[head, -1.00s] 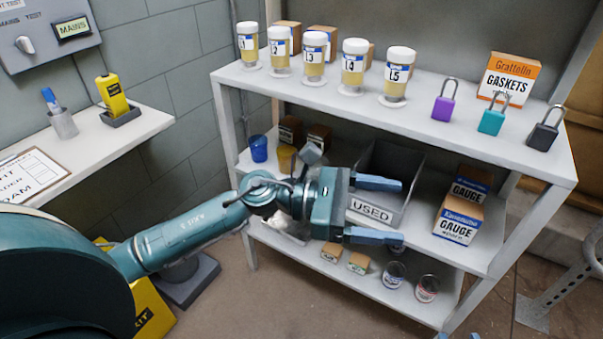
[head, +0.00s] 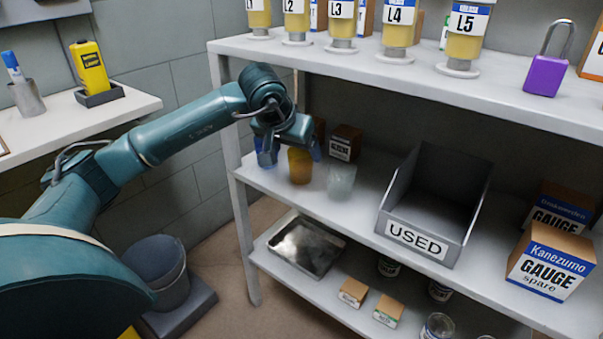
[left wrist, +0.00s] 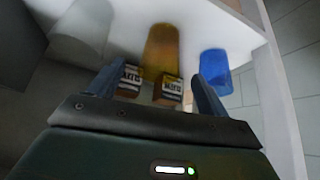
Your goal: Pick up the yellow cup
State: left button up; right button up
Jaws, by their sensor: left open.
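The yellow cup (head: 300,168) stands on the middle shelf near its left end. In the left wrist view the yellow cup (left wrist: 162,45) lies ahead, roughly between the fingers, blurred. My left gripper (head: 291,150) is open, with one finger to each side of the cup in the head view, and hides its upper part. In the left wrist view my left gripper (left wrist: 155,80) has nothing clasped; contact with the cup cannot be told. My right gripper is out of view.
A blue cup (head: 266,156) and a clear cup (head: 341,181) flank the yellow one closely. Small boxes (head: 345,143) stand behind. A grey USED bin (head: 432,210) is further right, and the upper shelf (head: 370,62) overhangs. Bare shelf lies before the cups.

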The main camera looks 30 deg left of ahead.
aim_at(300, 163)
pick_arm(q)
jog(key=shift+x, duration=0.75)
jog(key=b+x, duration=0.2)
jog(key=x, duration=0.1)
jog(key=shift+s+f, duration=0.1)
jog(key=shift+f, duration=0.3)
jog(key=shift+w+f+b, duration=0.35)
jog(key=shift+f, duration=0.05)
jog(key=shift+w+a+f, duration=0.1)
jog(key=shift+w+f, duration=0.1)
jog(key=shift+w, duration=0.05)
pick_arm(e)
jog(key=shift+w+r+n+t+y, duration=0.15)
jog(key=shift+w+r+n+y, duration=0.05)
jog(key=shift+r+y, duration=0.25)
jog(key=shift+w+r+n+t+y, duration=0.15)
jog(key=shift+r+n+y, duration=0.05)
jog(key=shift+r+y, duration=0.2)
pick_arm(q)
jog(key=c, duration=1)
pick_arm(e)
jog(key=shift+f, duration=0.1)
